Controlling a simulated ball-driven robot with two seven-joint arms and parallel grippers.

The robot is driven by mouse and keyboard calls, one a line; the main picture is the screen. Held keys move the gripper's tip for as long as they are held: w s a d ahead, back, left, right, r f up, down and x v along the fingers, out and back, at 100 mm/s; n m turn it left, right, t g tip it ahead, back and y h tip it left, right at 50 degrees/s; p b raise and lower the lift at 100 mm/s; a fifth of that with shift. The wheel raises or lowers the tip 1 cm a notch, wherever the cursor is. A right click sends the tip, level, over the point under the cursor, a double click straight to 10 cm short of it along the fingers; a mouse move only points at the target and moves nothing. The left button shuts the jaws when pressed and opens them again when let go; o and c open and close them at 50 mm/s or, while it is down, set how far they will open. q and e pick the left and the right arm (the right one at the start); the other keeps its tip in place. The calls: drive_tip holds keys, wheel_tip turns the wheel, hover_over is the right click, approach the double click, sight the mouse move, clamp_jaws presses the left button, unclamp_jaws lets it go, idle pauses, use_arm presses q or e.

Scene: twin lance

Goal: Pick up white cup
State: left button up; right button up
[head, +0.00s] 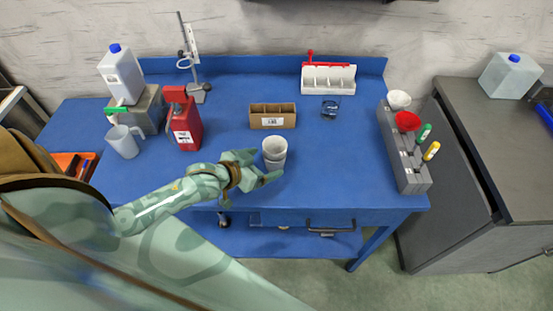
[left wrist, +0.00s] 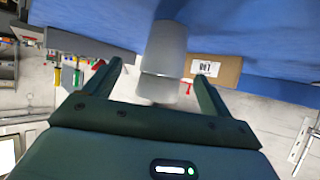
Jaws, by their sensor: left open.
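The white cup (head: 274,149) stands on the blue table near its front edge, in the middle of the head view. It looks like two cups stacked, with a visible seam partway down. My left gripper (head: 266,166) is open, its fingers on either side of the cup. In the left wrist view the white cup (left wrist: 164,60) sits between the two open fingers of my left gripper (left wrist: 158,75). I cannot tell whether either finger touches it. My right gripper is not in view.
A brown divided box (head: 273,116) stands just behind the cup. A red canister (head: 184,122) and a clear pitcher (head: 123,141) are to the left. A glass (head: 330,107) and a grey rack (head: 404,150) are to the right. The blue tabletop (head: 335,165) right of the cup is clear.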

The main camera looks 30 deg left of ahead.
use_arm(q)
drive_tip(key=shift+w+d+f, duration=0.1)
drive_tip(key=shift+w+f, duration=0.2)
drive_tip(key=shift+w, duration=0.25)
drive_tip(key=x, duration=0.1)
drive_tip(key=b+x, duration=0.1)
drive_tip(key=x, duration=0.3)
drive_tip(key=shift+w+a+r+b, duration=0.1)
drive_tip(key=shift+w+a+b, duration=0.1)
drive_tip(key=shift+a+b, duration=0.15)
drive_tip(key=shift+s, duration=0.1)
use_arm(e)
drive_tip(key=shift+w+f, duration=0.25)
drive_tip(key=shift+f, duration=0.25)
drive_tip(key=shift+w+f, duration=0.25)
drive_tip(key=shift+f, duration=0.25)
use_arm(q)
drive_tip(key=shift+r, duration=0.1)
drive_tip(key=c, duration=1)
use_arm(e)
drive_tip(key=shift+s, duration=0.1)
